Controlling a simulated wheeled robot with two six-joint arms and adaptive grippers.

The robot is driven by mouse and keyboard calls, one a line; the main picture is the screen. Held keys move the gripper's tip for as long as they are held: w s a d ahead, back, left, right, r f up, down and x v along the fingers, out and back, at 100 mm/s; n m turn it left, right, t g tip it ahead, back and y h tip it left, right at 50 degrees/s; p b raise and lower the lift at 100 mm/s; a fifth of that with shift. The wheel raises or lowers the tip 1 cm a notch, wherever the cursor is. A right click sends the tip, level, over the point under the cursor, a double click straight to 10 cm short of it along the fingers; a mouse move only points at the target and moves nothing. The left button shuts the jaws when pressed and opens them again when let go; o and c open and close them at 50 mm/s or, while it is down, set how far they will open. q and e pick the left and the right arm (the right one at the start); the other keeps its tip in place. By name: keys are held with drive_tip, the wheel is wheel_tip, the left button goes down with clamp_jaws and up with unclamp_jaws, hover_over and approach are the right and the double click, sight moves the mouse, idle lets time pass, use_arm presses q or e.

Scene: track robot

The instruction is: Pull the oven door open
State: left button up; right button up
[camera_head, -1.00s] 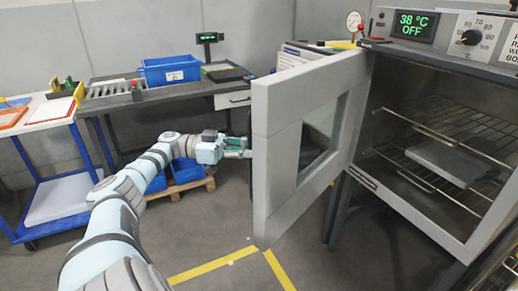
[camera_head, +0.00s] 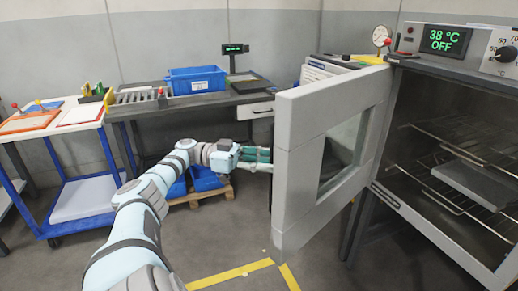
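The oven (camera_head: 433,193) stands at the right, with its display reading 38 °C OFF. Its grey door (camera_head: 300,175) with a window stands wide open, swung out to the left of the oven's mouth. Wire racks (camera_head: 450,140) and a flat grey slab (camera_head: 480,186) show inside. My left arm reaches in from the left, and my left gripper (camera_head: 262,160) is at the door's outer left side. Its fingertips meet or pass behind the door edge; I cannot tell whether they grip anything, and no handle shows. My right gripper is not in view.
A blue-framed cart (camera_head: 75,213) stands at the left. A dark bench (camera_head: 225,98) with a blue bin (camera_head: 196,80) runs along the back wall. Blue bins on a pallet (camera_head: 201,194) sit beneath it. The floor with yellow tape (camera_head: 235,273) is clear in front.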

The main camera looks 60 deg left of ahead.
use_arm(q)
drive_tip(key=v, duration=0.5)
drive_tip(key=shift+s+a, duration=0.15)
drive_tip(key=shift+s, duration=0.1)
drive_tip(key=shift+c, duration=0.5)
